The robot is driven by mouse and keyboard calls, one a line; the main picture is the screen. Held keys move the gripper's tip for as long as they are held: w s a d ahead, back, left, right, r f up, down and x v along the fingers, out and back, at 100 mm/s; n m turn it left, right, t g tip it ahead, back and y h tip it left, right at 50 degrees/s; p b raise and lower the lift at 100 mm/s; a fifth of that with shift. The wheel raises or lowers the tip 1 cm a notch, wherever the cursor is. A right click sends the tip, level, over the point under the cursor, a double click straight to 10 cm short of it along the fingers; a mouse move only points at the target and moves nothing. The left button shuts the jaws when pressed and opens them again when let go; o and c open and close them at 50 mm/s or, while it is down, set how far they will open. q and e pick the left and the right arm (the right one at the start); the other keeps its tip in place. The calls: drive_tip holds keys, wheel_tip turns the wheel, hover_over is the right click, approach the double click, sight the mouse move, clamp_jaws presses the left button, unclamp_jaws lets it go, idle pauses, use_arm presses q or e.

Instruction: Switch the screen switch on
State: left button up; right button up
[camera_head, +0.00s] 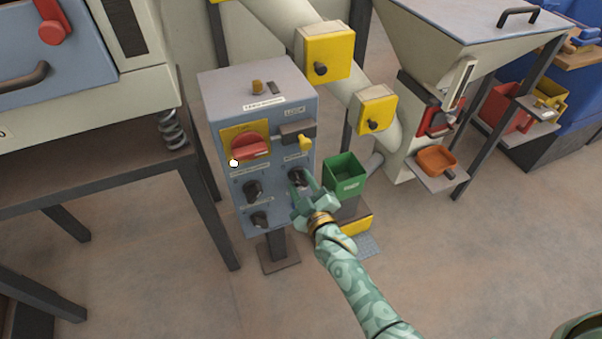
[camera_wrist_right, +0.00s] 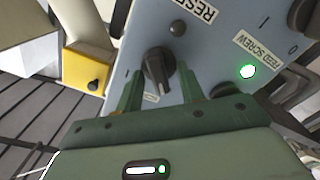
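A grey control box (camera_head: 222,112) on a post stands near the middle of the head view. Several black rotary knobs sit on its front. My right gripper (camera_head: 306,190) is at the right-hand knob (camera_head: 296,175). In the right wrist view, a black knob (camera_wrist_right: 158,68) sits between its green fingers, one on each side, with a gap visible. The gripper is open. The label below this knob is mostly hidden, so I cannot read whether it is the screen switch. A dark unlit lamp (camera_wrist_right: 178,28) sits above the knob. My left gripper is not in view.
A red rotary handle (camera_head: 250,147) on a yellow plate and a yellow lever (camera_head: 305,143) are above the knobs. A lit green lamp (camera_wrist_right: 247,71) is beside the feed screw label (camera_wrist_right: 258,50). A green bin (camera_head: 344,176) stands close right of the box. Open floor lies in front.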

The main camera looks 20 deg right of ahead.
drive_tip(key=shift+w, duration=0.2)
drive_tip(key=shift+r, duration=0.1)
drive_tip(key=shift+c, duration=0.6)
clamp_jaws()
